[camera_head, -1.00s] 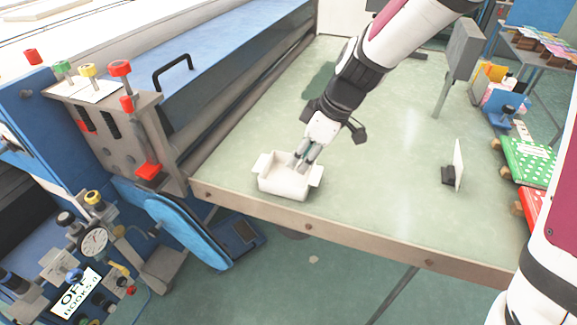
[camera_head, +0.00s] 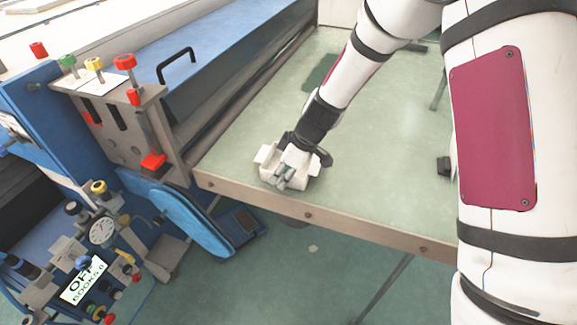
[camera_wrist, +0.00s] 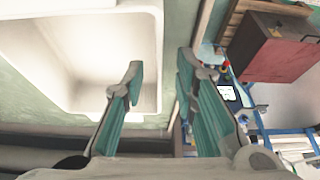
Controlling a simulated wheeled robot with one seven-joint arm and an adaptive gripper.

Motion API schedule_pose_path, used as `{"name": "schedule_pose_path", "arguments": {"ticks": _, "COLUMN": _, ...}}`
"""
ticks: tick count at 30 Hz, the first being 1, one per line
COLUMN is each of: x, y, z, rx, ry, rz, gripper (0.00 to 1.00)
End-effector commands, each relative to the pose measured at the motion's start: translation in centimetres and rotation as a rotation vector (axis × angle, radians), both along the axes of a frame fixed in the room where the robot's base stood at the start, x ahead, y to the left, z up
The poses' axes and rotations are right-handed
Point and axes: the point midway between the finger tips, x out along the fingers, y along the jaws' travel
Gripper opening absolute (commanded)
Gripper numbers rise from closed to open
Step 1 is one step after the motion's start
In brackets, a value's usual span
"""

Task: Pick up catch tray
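The catch tray (camera_head: 266,157) is a white open box with side flanges, upright on the pale green table near its front edge. My gripper (camera_head: 284,182) is over it and hides much of it in the head view. In the wrist view the tray (camera_wrist: 85,50) fills the upper left and looks empty. My gripper (camera_wrist: 161,76) has its two fingers apart there. The left finger overlaps the tray's inside and the right finger lies beyond its side wall, with the wall showing between them. Contact with the wall cannot be told.
A blue machine (camera_head: 225,75) with a black handle runs along the table's left side. A control panel with gauge and knobs (camera_head: 102,232) stands at the lower left. A dark red box (camera_wrist: 275,47) shows in the wrist view.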

Motion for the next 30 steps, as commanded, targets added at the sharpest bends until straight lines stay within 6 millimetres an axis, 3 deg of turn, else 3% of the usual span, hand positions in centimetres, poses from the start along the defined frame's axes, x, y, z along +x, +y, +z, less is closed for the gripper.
{"name": "schedule_pose_path", "arguments": {"ticks": 9, "x": 0.12, "y": 0.17, "z": -0.50, "rx": 0.000, "ry": -0.001, "rz": 0.001, "gripper": 0.27}}
{"name": "schedule_pose_path", "arguments": {"ticks": 13, "x": 0.10, "y": 0.17, "z": -0.49, "rx": 0.000, "ry": -0.001, "rz": 0.001, "gripper": 0.00}}
{"name": "schedule_pose_path", "arguments": {"ticks": 30, "x": 0.16, "y": 0.19, "z": -0.01, "rx": 0.000, "ry": -0.002, "rz": 0.000, "gripper": 0.00}}
